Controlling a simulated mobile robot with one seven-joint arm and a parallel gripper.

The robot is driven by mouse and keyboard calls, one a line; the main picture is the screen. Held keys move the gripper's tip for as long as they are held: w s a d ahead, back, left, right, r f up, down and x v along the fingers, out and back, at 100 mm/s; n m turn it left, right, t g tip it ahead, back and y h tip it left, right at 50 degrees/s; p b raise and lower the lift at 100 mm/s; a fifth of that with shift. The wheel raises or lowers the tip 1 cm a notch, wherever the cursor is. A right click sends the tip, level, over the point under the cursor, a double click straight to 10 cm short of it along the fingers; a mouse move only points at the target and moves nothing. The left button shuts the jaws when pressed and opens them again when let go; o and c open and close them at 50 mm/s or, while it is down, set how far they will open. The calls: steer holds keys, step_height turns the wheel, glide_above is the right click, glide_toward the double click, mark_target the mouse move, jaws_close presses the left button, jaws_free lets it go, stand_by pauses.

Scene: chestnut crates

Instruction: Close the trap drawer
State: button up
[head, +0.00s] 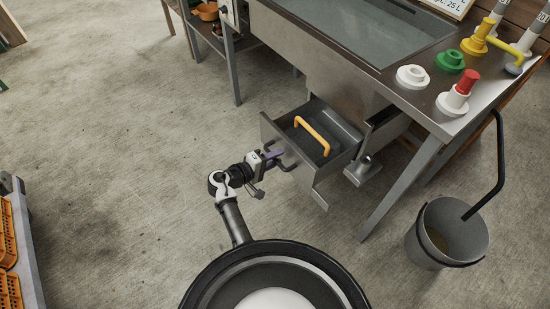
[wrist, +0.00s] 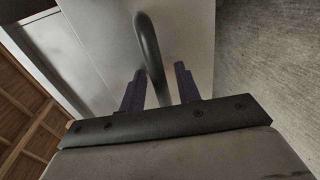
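The trap drawer (head: 338,160) is a grey metal box under the bench and stands pulled out, with its inside showing from above. An orange-yellow handle-shaped bar (head: 313,135) shows inside it. A dark curved handle (wrist: 149,45) is on the drawer's pale front panel (wrist: 187,35). My gripper (head: 277,157) is at the front of the drawer, at the handle. In the wrist view my gripper (wrist: 159,80) is open, with its two dark fingers apart on either side of the handle. I see a gap at both sides; contact is not clear.
The metal bench (head: 420,95) with a sunken basin (head: 370,35) stands above the drawer. Its slanted leg (head: 400,190) is to the right. A grey bucket (head: 425,245) stands at lower right. Orange crates (head: 8,235) are at the left edge. The concrete floor at left is clear.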

jaws_close()
steer(key=shift+w+d, duration=0.1)
stand_by(0.3)
